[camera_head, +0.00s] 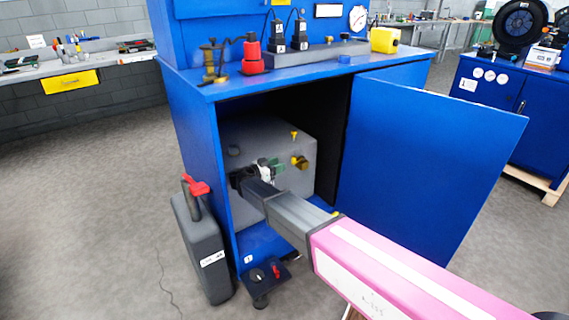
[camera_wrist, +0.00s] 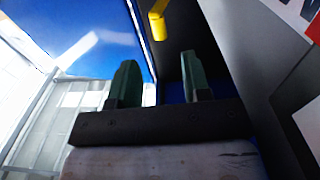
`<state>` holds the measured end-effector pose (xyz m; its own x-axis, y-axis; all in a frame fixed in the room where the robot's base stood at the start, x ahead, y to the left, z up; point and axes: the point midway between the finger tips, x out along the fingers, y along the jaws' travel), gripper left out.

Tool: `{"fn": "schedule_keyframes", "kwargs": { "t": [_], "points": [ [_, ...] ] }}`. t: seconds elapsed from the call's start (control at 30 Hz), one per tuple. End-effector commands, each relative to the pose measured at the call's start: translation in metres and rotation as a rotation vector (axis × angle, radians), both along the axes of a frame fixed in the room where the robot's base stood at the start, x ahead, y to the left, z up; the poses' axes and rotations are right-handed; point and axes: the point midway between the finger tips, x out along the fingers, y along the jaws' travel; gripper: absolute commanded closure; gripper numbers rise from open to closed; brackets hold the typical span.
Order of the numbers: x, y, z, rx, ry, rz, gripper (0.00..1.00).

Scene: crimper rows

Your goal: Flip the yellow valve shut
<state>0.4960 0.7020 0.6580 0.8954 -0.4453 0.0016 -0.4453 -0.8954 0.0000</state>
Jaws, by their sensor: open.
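A grey box-shaped unit (camera_head: 285,135) stands inside the open blue cabinet. On its face are a small yellow T-shaped piece (camera_head: 294,134) and, below it, a larger yellow fitting (camera_head: 300,162); I cannot tell for sure which is the valve. My gripper (camera_head: 272,165) reaches into the cabinet in front of the unit, left of the yellow fitting. In the wrist view, its two green fingers (camera_wrist: 159,70) are apart with nothing between them. A yellow handle (camera_wrist: 158,24) shows beyond the fingertips, apart from them.
The cabinet door (camera_head: 425,165) hangs open to the right, beside my arm. The cabinet's top (camera_head: 215,90) bears a red-topped device (camera_head: 253,55) and a yellow box (camera_head: 384,40). A dark grey case (camera_head: 203,245) stands at left. A black pedal-like device (camera_head: 268,277) sits at the cabinet's foot.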

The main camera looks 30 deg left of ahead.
Motion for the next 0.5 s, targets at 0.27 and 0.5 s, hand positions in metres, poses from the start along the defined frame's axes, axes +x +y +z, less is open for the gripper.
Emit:
{"fn": "schedule_keyframes", "kwargs": {
  "t": [0.27, 0.5],
  "points": [
    [-0.0049, 0.0024, -0.0001, 0.000, 0.000, 0.000, 0.56],
    [-0.0019, -0.0014, 0.0029, -0.018, -0.011, 0.009, 1.00]
  ]
}}
